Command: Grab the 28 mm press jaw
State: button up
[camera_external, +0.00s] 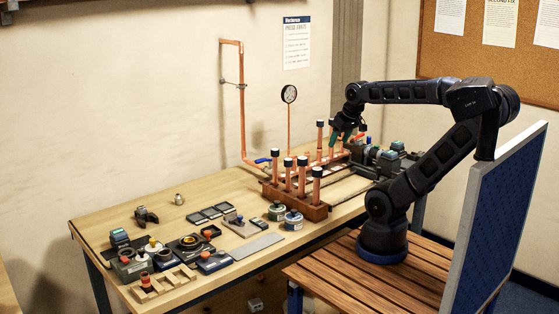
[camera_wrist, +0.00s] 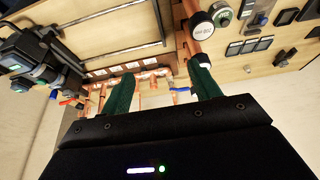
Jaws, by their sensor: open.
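My gripper (camera_external: 338,134) is above the copper pipework at the middle of the bench. In the wrist view its two green fingers (camera_wrist: 163,86) are apart with nothing clearly held between them. Dark press tooling (camera_external: 384,155) with coloured tops stands at the bench's right end, partly behind my arm. In the wrist view dark tooling with green and white labels (camera_wrist: 38,62) shows at the left, clear of the fingers.
Upright copper pipes with black caps stand in a wooden rack (camera_external: 292,202) close to my gripper. A tall copper pipe (camera_external: 242,105) and a gauge (camera_external: 289,94) rise by the wall. Fittings and tins crowd the bench's left half. A blue panel (camera_external: 500,215) stands beside my base.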

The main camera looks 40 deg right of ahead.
jog(key=w+a+r, duration=0.3)
jog(key=w+a, duration=0.3)
jog(key=w, duration=0.6)
jog(key=w+a+r, duration=0.3)
jog(key=w+a, duration=0.3)
jog(key=w, duration=0.6)
send_over(143, 209)
jog(key=s, duration=0.3)
notch_tip(143, 209, down, 25)
jog(key=x, duration=1)
jog(key=shift+w+f, duration=0.15)
jog(key=shift+f, duration=0.2)
